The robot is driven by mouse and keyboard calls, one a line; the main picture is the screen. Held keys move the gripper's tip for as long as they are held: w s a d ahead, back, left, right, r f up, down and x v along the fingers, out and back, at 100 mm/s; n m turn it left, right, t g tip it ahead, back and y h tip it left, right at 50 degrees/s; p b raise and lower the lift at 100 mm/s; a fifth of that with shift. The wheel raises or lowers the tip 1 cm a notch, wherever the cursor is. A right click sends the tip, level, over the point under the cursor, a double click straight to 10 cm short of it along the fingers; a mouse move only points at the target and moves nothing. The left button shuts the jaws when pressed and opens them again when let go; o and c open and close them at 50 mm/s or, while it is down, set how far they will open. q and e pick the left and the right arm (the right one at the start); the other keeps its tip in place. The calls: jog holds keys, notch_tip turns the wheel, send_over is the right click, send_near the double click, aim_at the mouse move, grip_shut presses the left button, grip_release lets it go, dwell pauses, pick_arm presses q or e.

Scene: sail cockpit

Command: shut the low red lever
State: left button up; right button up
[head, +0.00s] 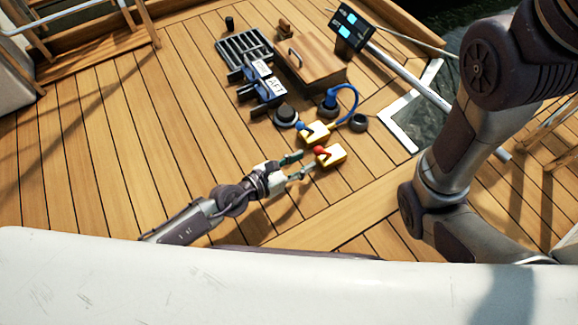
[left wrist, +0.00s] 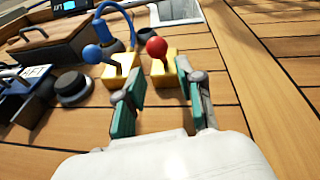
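The red lever has a round red knob (head: 319,150) on a yellow base (head: 331,156) on the wooden deck. My right gripper does not show; a large arm link of mine fills the right of the head view.
A blue-knobbed lever (head: 301,126) on a yellow base stands just behind the red one. A dark round knob (head: 286,115), blue hose (head: 347,98), labelled switches (head: 262,86) and wooden hatch box (head: 311,64) lie farther back. Deck planks at the left are clear.

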pick_arm(q)
jog(key=v, duration=0.4)
jog(key=shift+s+a+r, duration=0.1)
jog(key=shift+a, duration=0.05)
dwell(0.4)
